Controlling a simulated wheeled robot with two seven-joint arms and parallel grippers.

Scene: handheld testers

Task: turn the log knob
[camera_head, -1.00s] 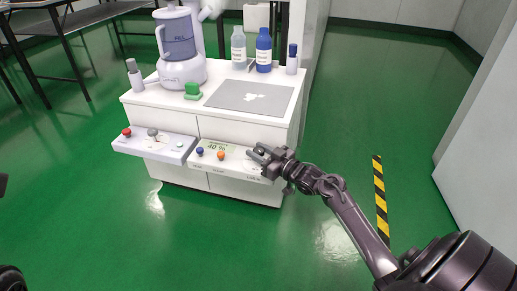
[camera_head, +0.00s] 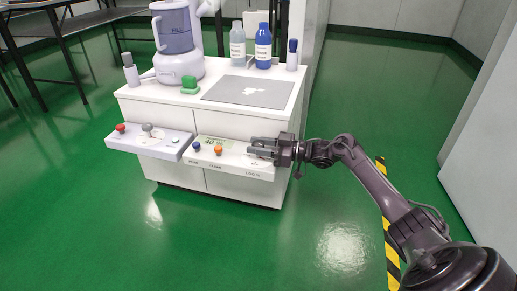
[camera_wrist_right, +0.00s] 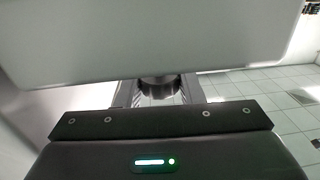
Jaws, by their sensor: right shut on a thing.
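The log knob (camera_wrist_right: 160,88) shows in the wrist view as a short dark grey cylinder between the fingers of my right gripper. In the head view my right gripper (camera_head: 262,148) is at the right end of the right-hand sloped control panel (camera_head: 233,163), shut on the knob, which its fingers mostly hide. Small lettering is on the panel's front edge below the gripper. A blue knob (camera_head: 196,146) and an orange knob (camera_head: 218,150) stand to the left on the same panel. My left gripper is not in view.
The white cabinet (camera_head: 240,185) carries a blender-like device (camera_head: 178,45), a green block (camera_head: 189,84), a grey mat (camera_head: 250,92) and bottles (camera_head: 263,48). A second panel (camera_head: 160,142) with a red knob (camera_head: 121,128) is left. Green floor is clear at right.

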